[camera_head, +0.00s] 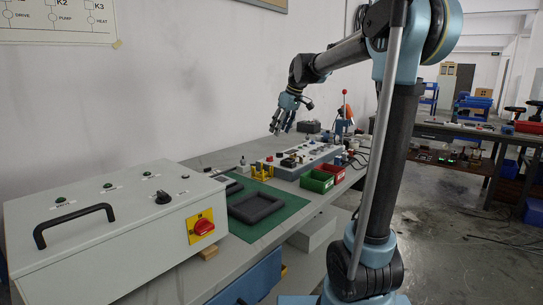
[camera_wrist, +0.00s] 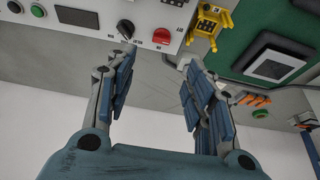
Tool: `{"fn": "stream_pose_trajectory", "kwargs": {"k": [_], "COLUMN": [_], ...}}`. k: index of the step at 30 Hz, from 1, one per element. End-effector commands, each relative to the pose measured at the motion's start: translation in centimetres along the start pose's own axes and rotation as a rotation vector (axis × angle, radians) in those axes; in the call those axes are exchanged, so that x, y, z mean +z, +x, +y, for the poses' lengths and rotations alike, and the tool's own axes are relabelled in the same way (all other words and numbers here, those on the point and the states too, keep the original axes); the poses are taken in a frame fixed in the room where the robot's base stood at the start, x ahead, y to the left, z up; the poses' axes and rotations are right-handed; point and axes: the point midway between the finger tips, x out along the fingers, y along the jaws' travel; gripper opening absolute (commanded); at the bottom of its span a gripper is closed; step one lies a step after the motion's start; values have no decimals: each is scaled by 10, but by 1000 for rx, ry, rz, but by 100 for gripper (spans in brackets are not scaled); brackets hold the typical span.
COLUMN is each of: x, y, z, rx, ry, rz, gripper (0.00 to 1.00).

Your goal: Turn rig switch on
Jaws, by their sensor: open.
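A grey sloped console (camera_head: 303,158) stands on the bench below my gripper (camera_head: 282,118). I cannot read which control is the rig switch. My gripper (camera_wrist: 160,68) is open and empty, its fingers spread. The left fingertip appears near the black knob; I cannot tell whether it touches.
A large white cabinet (camera_head: 110,235) with a black handle, black knob and red switch (camera_head: 203,227) on a yellow plate stands front left. A green mat (camera_head: 285,212) holds a dark tray (camera_head: 256,208). A yellow holder (camera_head: 262,172) and red and green bins (camera_head: 317,181) sit near the console.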

Motion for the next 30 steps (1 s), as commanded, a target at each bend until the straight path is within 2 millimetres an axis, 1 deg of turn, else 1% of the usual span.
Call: {"fn": "stream_pose_trajectory", "kwargs": {"k": [1,3,18,24,30], "x": [0,-1,-1,0,0], "y": [10,22,107,127,133], "z": [-1,-1,-2,-1,-1], "rx": [-1,-1,-1,-1,0], "ry": [-2,-2,-1,0,0], "rz": [0,0,0,-1,0], "gripper": [48,48,48,48,48]}}
